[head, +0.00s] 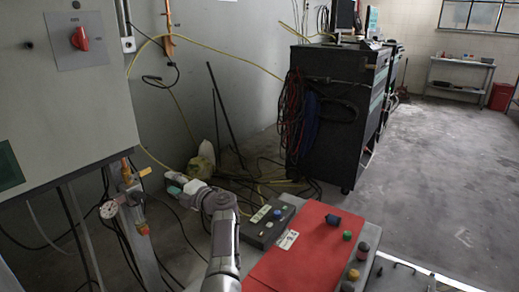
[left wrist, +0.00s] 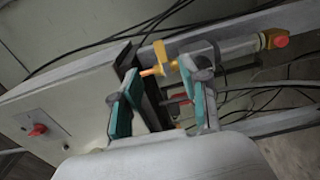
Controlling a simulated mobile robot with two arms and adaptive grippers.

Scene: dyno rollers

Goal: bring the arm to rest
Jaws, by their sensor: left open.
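My left arm comes up from the bottom of the head view, and its left gripper (head: 172,182) points left toward the piping below the grey cabinet (head: 75,120). In the left wrist view the gripper (left wrist: 166,92) has its two teal-padded fingers spread apart. A yellow and orange fitting (left wrist: 158,60) shows beyond and between the fingertips; I cannot tell whether it touches them. Nothing is visibly held. My right gripper is in neither view.
A red panel (head: 300,262) with several coloured knobs and a dark button box (head: 265,225) lie right of my arm. A pressure gauge (head: 109,209) sits on the piping at left. A black wheeled cabinet (head: 335,120) stands behind. Open floor (head: 440,170) lies to the right.

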